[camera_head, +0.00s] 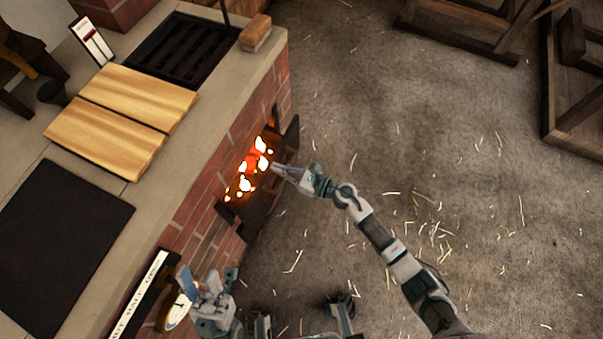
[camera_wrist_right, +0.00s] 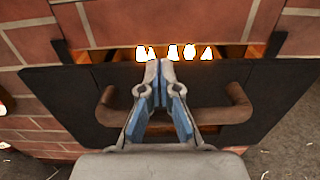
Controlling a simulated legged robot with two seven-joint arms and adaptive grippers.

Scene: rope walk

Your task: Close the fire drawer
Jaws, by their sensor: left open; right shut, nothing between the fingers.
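The fire drawer (camera_head: 262,207) is in the brick side of the hearth, with flames glowing behind and above its dark front plate. In the right wrist view the dark front (camera_wrist_right: 68,92) spans the picture, with a rusty brown bar handle (camera_wrist_right: 233,108). A gap with flames shows between its top edge and the bricks. My right gripper (camera_head: 275,168) is shut and empty. Its fingertips (camera_wrist_right: 158,66) overlap the top middle of the front, between the handle's ends; contact cannot be told. My left gripper (camera_head: 188,279) is open at the lower left, beside the brick wall, away from the drawer.
The hearth top (camera_head: 205,115) carries wooden boards (camera_head: 105,137), a dark grate (camera_head: 180,47) and a wooden block (camera_head: 255,33). A round dial (camera_head: 178,311) is near my left gripper. Wooden frames (camera_head: 465,25) stand at the top right. The straw-strewn floor (camera_head: 420,150) is largely clear.

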